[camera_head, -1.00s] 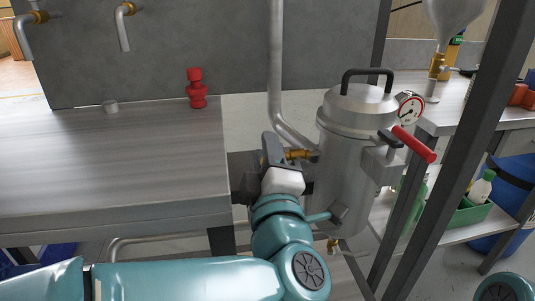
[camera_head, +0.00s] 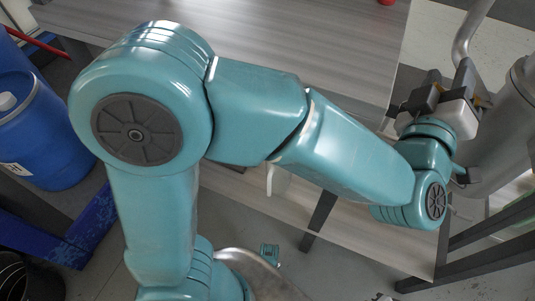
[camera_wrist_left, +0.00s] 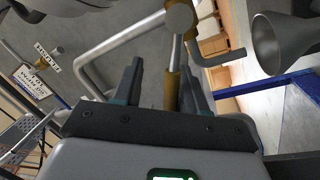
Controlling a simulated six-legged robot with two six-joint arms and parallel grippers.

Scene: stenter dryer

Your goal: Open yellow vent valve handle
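My left gripper (camera_head: 450,82) is beside the steel vessel (camera_head: 510,125) at the right of the head view. A small bit of yellow (camera_head: 484,98) shows between the gripper and the vessel. In the left wrist view, a yellow-brown valve part (camera_wrist_left: 172,88) stands between the two dark fingers of the left gripper (camera_wrist_left: 163,80). The fingers are apart, with a visible gap to the left of the yellow part; whether either touches it I cannot tell. The handle's full shape is partly hidden by the gripper. My right gripper is out of view.
The grey worktop (camera_head: 340,50) lies beneath my left arm. A bent pipe (camera_head: 463,42) rises just behind the gripper. Blue barrels (camera_head: 45,140) and a black bucket (camera_head: 28,278) stand at the left. A grey funnel (camera_wrist_left: 278,42) shows in the wrist view.

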